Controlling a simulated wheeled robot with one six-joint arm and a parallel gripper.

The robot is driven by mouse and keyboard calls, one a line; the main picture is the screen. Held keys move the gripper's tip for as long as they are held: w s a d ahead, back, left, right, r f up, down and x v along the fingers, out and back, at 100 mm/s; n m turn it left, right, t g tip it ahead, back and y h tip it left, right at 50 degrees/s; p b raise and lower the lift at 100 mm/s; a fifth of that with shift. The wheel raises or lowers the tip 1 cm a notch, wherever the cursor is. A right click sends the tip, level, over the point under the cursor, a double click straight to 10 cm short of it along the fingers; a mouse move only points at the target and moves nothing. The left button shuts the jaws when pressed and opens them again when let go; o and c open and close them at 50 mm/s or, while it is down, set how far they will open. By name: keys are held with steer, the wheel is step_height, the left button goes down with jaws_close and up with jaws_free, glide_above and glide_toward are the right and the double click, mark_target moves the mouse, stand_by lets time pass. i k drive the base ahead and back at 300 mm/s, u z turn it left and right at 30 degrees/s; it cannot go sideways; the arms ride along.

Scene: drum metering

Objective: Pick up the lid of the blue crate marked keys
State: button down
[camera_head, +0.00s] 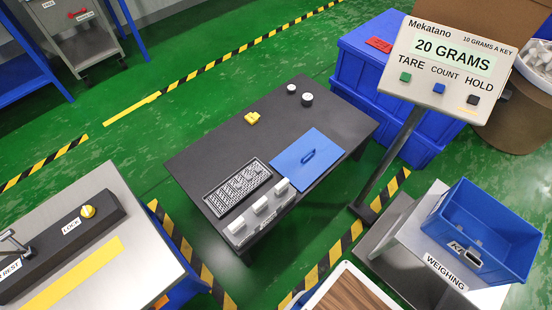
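A flat blue lid (322,145) with a raised blue handle (308,157) lies on the right part of the low dark table. It is apart from any crate. An open blue crate (514,262) stands on the weighing platform at the right. The label on its front is partly hidden; only the letters "KE" seem to show. The inside that I can see looks empty. My gripper is not in view.
The dark table (215,150) also bears a black grid tray (238,187), a row of white blocks (260,207), a yellow piece (252,118) and small round weights (307,99). A display post reading "20 GRAMS" (452,50) rises right of the table. A steel bench (135,235) stands at left.

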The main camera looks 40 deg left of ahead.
mark_target(302, 163)
steer(key=u, duration=0.5)
steer(key=k, duration=0.4)
steer(key=z, duration=0.6)
steer(key=i, duration=0.45)
steer(key=u, duration=0.45)
steer(key=k, duration=0.45)
steer(key=u, duration=1.6)
steer(key=i, duration=0.25)
steer(key=z, duration=0.15)
